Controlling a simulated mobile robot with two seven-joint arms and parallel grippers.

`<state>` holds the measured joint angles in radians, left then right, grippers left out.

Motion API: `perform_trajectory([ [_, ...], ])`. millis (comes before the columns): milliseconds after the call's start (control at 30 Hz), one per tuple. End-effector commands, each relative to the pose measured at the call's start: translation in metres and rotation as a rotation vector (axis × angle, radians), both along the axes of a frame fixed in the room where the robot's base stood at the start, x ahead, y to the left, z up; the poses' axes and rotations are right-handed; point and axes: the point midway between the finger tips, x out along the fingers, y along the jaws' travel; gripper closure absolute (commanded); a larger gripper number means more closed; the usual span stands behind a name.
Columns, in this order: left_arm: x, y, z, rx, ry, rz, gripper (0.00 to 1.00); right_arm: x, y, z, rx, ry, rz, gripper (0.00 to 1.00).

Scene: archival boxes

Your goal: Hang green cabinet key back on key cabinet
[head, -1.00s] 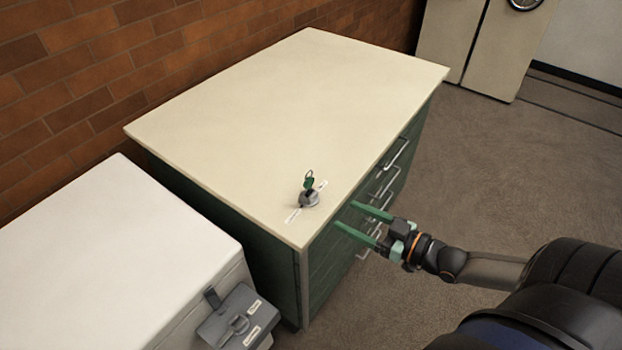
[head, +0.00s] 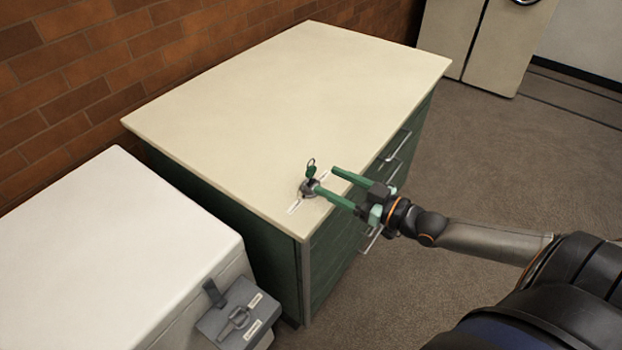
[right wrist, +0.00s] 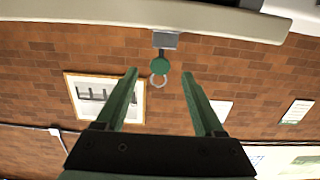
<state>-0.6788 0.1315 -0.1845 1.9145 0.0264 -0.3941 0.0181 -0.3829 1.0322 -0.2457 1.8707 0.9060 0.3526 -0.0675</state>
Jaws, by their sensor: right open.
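In the right wrist view the key head (right wrist: 160,66) and ring (right wrist: 158,81) appear between the open fingers, apart from both; that view looks upside down. My left gripper is out of view. I cannot identify a key cabinet for certain.
A white chest (head: 110,250) stands at the left, with a grey latch-like box (head: 238,313) bearing white labels on its front. Drawer handles (head: 397,146) stick out below my right gripper. A brick wall (head: 90,80) is behind. The rest of the cabinet top is clear.

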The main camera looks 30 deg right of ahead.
Motion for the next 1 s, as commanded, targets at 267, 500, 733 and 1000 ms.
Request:
perform_trajectory([
  [267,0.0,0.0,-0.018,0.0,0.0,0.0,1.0,0.021,0.009,-0.003,0.002,-0.002,0.0,0.3],
  [500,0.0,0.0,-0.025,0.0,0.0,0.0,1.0,0.033,0.014,-0.003,0.001,-0.001,0.0,0.3],
  [733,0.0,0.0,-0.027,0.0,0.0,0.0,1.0,0.037,0.016,-0.002,0.001,0.0,0.001,0.3],
  [1000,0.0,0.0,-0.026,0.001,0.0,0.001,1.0,0.037,0.016,-0.002,0.001,0.001,0.001,0.34],
])
